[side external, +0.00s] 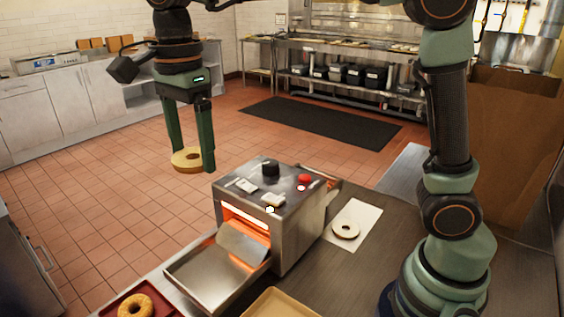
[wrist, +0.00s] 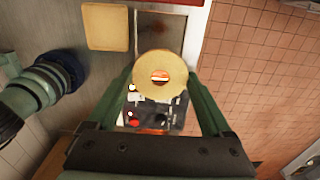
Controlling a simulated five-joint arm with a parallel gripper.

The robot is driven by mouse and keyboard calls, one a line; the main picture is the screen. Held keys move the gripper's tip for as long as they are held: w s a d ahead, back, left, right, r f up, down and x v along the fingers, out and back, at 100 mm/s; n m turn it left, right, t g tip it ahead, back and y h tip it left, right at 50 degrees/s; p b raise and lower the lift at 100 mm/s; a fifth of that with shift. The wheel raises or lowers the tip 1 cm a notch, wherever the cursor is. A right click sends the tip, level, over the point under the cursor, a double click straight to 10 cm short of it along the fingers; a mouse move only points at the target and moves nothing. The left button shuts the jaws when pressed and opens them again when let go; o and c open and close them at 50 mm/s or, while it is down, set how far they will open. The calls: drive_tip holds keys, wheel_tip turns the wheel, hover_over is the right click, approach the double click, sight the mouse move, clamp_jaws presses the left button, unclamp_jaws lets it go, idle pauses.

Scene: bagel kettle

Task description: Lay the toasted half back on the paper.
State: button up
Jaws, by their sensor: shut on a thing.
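My gripper (side external: 192,160) is shut on a bagel half (side external: 180,164), a golden ring held about level in the air, left of the toaster and above it. In the wrist view the half (wrist: 143,78) sits between both fingers, its hole showing the toaster behind. The white paper (side external: 366,213) lies on the counter right of the toaster. Another bagel half (side external: 337,230), pale with a brown rim, lies on the near part of the paper. The paper's far part is bare.
The steel toaster (side external: 297,247) stands between my gripper and the paper, its opening glowing orange above an empty metal chute (side external: 190,270). A red tray (side external: 107,310) with a whole-looking bagel (side external: 123,309) is at the lower left. A yellow tray (side external: 283,304) is at the front.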

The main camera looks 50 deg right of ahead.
drive_tip(key=w+d+m, duration=0.1)
drive_tip(key=w+d, duration=0.1)
drive_tip(key=d, duration=1)
drive_tip(key=m, duration=0.4)
hover_over(360, 214)
wheel_tip(360, 214, down, 24)
drive_tip(key=shift+r, duration=0.25)
drive_tip(key=shift+f, duration=3.1)
drive_tip(key=o, duration=1.2)
